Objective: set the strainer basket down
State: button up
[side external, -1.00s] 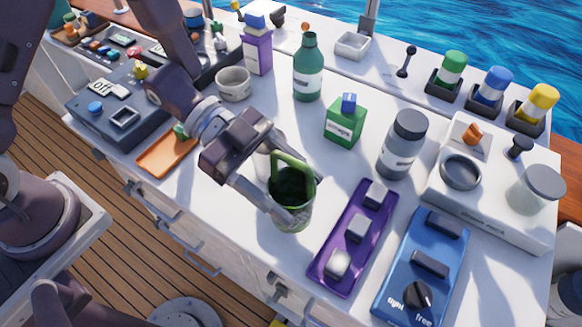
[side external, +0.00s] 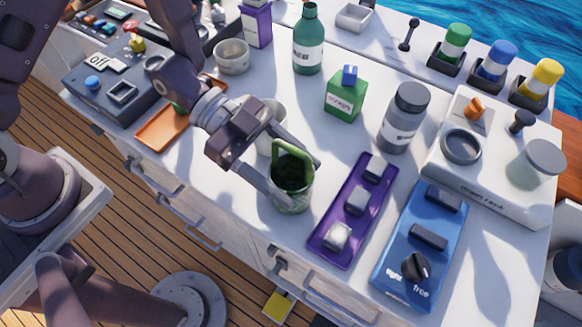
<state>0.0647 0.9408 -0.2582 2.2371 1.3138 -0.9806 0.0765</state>
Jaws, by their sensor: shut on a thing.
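The strainer basket (side external: 291,186) is a green mesh cup with a thick green loop handle, dark inside. It is upright near the front edge of the white counter (side external: 345,150), left of the purple tray. My gripper (side external: 296,180) is shut on the basket, one finger on each side of it. The basket's underside is hidden, so I cannot tell whether it touches the counter. A pale cylinder (side external: 273,118) stands close behind the basket, partly covered by my gripper.
A purple tray (side external: 322,250) with grey blocks lies right of the basket, then a blue panel (side external: 405,275). A green box (side external: 345,102) and grey bottle (side external: 404,118) stand behind. An orange tray (side external: 158,142) lies left. Counter between the cylinder and green box is clear.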

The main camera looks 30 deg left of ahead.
jog(key=shift+f, duration=0.45)
